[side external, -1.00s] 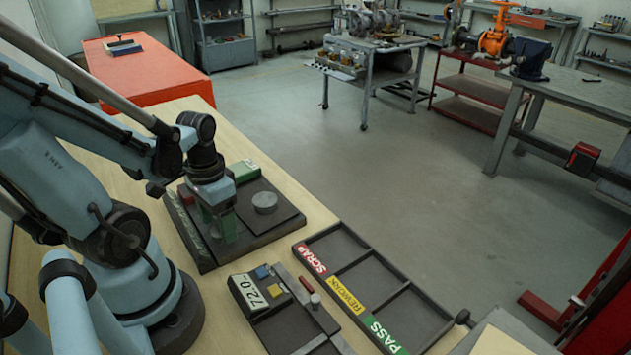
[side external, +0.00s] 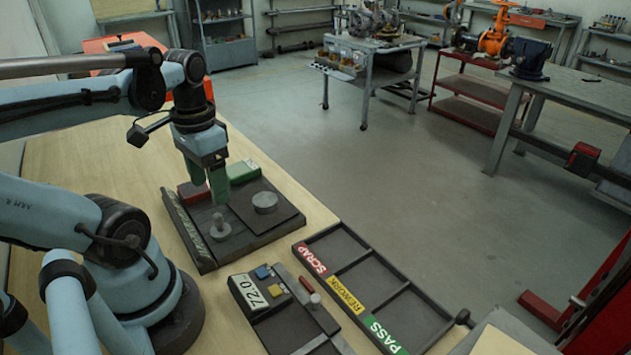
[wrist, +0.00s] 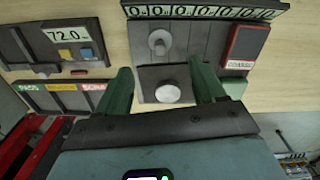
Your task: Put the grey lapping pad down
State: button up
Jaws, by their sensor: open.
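The grey lapping pad (side external: 219,228), which I take to be the small round grey piece with an upright knob, rests on the dark lapping station (side external: 238,240). In the wrist view the pad (wrist: 159,42) stands upright between the counter strip and the grey disc. My gripper (side external: 207,194) is open, with its green fingers raised above and behind the pad, not touching it. In the wrist view my gripper (wrist: 164,72) has nothing between its fingers; the pale round disc (wrist: 168,92) shows below, on the raised square plate.
A red block (wrist: 243,47) and a green block (side external: 243,171) lie at the station's back edge. A gauge box (side external: 262,290) reading 72.0 and a tray (side external: 345,262) marked SCRAP, REWORK and PASS are in front.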

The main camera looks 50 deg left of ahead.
jog(key=w+d+r+m+t, duration=0.1)
jog(key=w+d+m+t, duration=0.1)
jog(key=w+d+t, duration=0.5)
jog(key=w+d, duration=0.3)
jog(key=w, duration=0.2)
jog(key=shift+w+d, duration=0.2)
jog(key=shift+w, duration=0.15)
jog(key=shift+o, duration=0.5)
jog(key=shift+r, duration=0.1)
